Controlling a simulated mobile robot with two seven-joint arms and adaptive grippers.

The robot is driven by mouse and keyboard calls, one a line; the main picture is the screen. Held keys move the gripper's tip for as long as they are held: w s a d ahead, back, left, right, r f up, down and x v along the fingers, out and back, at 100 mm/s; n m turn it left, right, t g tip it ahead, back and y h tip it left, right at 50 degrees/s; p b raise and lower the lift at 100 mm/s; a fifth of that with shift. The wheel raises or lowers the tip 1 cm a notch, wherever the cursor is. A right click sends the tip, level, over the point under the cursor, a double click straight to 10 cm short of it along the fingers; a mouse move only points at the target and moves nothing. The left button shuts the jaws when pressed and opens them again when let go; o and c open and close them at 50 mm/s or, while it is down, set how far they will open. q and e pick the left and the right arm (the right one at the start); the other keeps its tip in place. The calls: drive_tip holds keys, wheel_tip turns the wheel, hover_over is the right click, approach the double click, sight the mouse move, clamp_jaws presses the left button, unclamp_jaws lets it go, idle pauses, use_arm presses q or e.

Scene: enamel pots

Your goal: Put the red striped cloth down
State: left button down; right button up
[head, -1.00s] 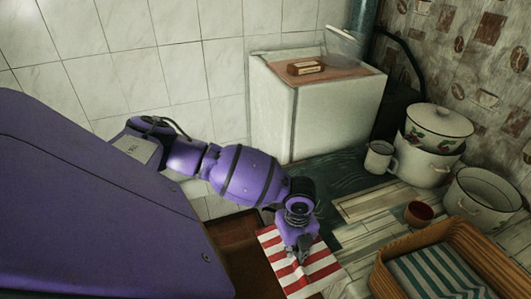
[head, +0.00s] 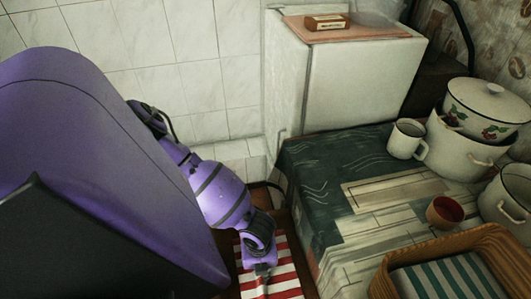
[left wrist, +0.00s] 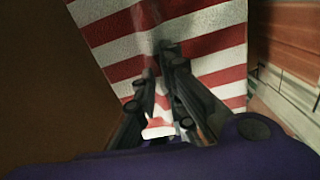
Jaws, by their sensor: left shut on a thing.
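The red striped cloth (head: 284,280) has red and white stripes and shows at the bottom of the head view, left of the table's edge. My left gripper (head: 262,270) is shut on it. In the left wrist view, the cloth (left wrist: 205,42) spreads out flat beyond the fingers of the left gripper (left wrist: 160,58), with a pinched fold of it between them. Its lower part is cut off in the head view. I cannot tell whether it touches anything below. My right gripper is not in view.
A white cabinet (head: 360,80) stands behind.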

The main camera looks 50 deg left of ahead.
use_arm(q)
drive_tip(key=w+a+f, duration=0.1)
drive_tip(key=f, duration=0.1)
drive_tip(key=w+a+f+b, duration=0.1)
drive_tip(key=w+a+f, duration=0.3)
drive_tip(key=shift+w+f, duration=0.1)
drive_tip(key=shift+f, duration=0.1)
drive_tip(key=shift+w+a+f+b, duration=0.3)
drive_tip(key=shift+w+f, duration=0.05)
drive_tip(key=shift+f, duration=1.7)
drive_tip(key=shift+f+b, duration=0.1)
drive_tip(key=shift+b, duration=0.2)
drive_tip(key=c, duration=2.2)
unclamp_jaws()
drive_tip(key=o, duration=0.4)
